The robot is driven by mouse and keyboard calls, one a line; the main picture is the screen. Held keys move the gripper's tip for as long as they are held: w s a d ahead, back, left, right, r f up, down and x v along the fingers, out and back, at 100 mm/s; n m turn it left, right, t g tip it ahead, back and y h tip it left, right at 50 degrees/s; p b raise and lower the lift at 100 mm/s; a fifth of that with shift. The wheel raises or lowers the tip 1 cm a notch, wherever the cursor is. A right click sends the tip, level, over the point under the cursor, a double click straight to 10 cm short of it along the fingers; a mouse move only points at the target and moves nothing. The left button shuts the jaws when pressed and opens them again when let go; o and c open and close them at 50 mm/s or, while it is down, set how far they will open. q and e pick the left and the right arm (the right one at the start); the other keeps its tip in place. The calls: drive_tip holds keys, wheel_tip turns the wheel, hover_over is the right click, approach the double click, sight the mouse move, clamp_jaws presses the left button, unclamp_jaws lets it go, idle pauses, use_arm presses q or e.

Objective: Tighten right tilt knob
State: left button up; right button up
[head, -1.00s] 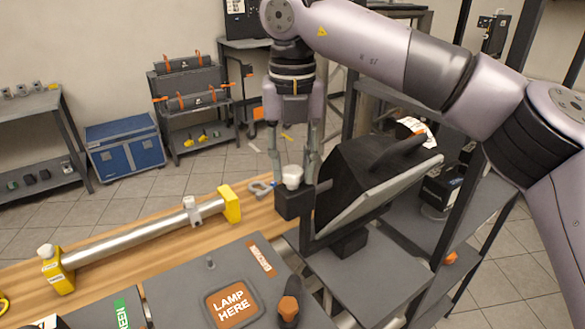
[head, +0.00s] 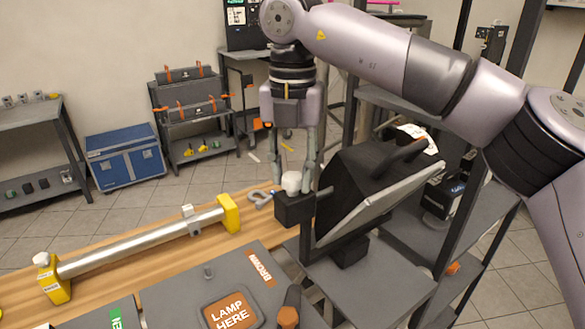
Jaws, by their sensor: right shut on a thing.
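The white tilt knob (head: 291,182) sits on top of a black block (head: 293,209) at the left side of the lamp's bracket. The near face of the knob shows between the fingers. My left gripper is not in view.
A metal tube with yellow end blocks (head: 229,213) lies on the wooden bench (head: 100,251). A grey board with an orange "LAMP HERE" patch (head: 232,311) is in front. Dark shelving posts (head: 452,200) stand close at the right.

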sight(293, 176)
drive_tip(key=shift+r, duration=0.1)
drive_tip(key=o, duration=1.2)
drive_tip(key=shift+r, duration=0.1)
wheel_tip(293, 176, up, 12)
drive_tip(key=shift+f, duration=0.15)
drive_tip(key=shift+f, duration=0.1)
